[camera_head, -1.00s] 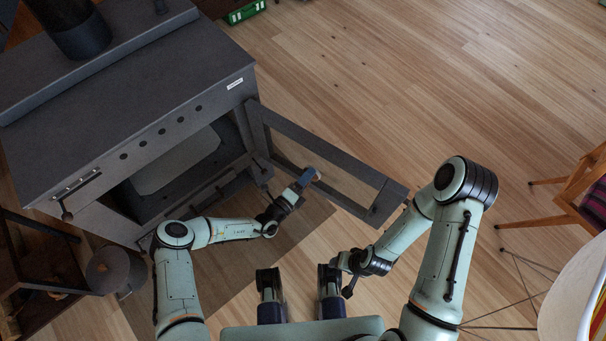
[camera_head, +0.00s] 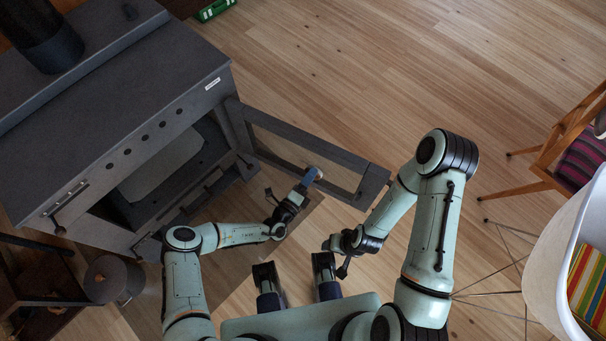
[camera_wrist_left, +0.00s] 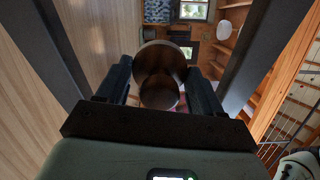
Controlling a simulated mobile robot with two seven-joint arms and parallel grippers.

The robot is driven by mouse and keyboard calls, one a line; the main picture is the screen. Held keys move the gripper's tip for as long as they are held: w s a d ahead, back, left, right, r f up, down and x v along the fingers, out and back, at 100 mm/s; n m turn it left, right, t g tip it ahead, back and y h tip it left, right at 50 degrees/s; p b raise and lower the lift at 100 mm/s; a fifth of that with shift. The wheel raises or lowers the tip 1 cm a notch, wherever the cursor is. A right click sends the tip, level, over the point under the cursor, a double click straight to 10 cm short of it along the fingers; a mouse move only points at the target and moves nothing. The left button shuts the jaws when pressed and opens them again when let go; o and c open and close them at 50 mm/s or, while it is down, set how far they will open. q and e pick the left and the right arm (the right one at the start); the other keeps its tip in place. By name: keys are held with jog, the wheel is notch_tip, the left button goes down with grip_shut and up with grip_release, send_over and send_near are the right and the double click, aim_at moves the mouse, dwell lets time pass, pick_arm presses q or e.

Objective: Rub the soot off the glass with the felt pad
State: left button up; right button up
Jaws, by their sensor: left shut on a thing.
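The stove's door (camera_head: 373,184) stands swung open, with a glass pane in its dark frame. In the head view my left gripper (camera_head: 301,188) is at the near side of the pane, shut on the felt pad (camera_head: 312,174), which shows small and bluish at the glass. I cannot tell whether pad and glass touch. In the left wrist view the pad (camera_wrist_left: 165,58) is a round brown disc with a round grip between the fingers, and the door frame's dark bars flank it. Soot cannot be made out. My right gripper (camera_head: 342,268) hangs low, away from the door; its jaws are unclear.
The dark stove (camera_head: 110,110) fills the upper left, its firebox open. A dark round canister (camera_head: 105,279) stands at lower left. A wooden chair (camera_head: 545,165) and a white seat with a striped cushion (camera_head: 588,285) are at right. The floor beyond the door is clear.

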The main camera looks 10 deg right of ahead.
aim_at(289, 155)
pick_arm(q)
jog(key=shift+s+d+p, duration=0.3)
jog(key=shift+s+d, duration=0.35)
jog(key=shift+d, duration=0.25)
jog(key=shift+s+d+p, duration=0.3)
jog(key=shift+s+d, duration=0.35)
jog(key=shift+d, duration=0.2)
jog(key=shift+w, duration=0.1)
jog(key=shift+w+a+b, duration=0.35)
jog(key=shift+w+a, duration=0.35)
jog(key=shift+w, duration=0.05)
jog(key=shift+w+a+r+b, duration=0.1)
jog(key=shift+w+a+b, duration=0.2)
jog(key=shift+w+a, duration=0.4)
jog(key=shift+c, duration=0.7)
jog(key=shift+w+a+b, duration=0.6)
jog(key=shift+w+a, duration=0.65)
jog(key=shift+a, duration=0.1)
jog(key=shift+w+a+r+b, duration=0.1)
jog(key=shift+w+a+b, duration=0.7)
jog(key=shift+w+a, duration=0.5)
jog(key=shift+w+a+b, duration=0.8)
jog(key=shift+w+a, duration=0.2)
jog(key=shift+a, duration=0.45)
